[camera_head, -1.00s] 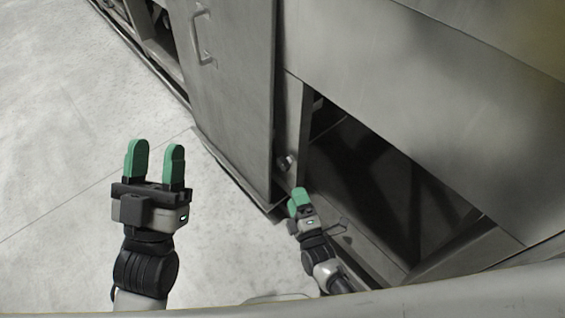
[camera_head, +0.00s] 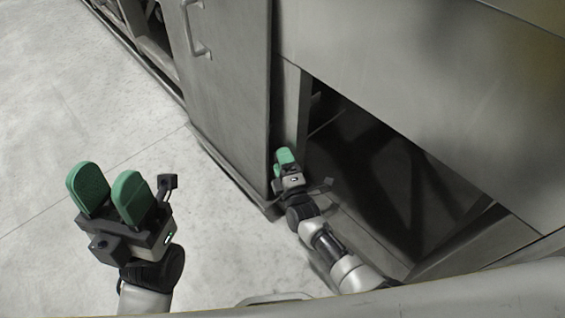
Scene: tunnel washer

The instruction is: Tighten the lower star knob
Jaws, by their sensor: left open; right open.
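My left gripper (camera_head: 108,190) is open and empty, with green fingers, over the pale floor at the lower left. My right gripper (camera_head: 284,160) is near the lower edge of the metal door panel, at the left post of the dark opening. Its green fingertips are at the spot by the post, and its jaws look empty as far as I can see. The lower star knob cannot be made out; my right gripper covers that part of the post.
The metal door panel (camera_head: 228,95) has a handle (camera_head: 194,30) near its top. A dark opening (camera_head: 375,170) lies right of the post, under a large metal panel (camera_head: 410,80). The concrete floor (camera_head: 90,100) at the left is clear.

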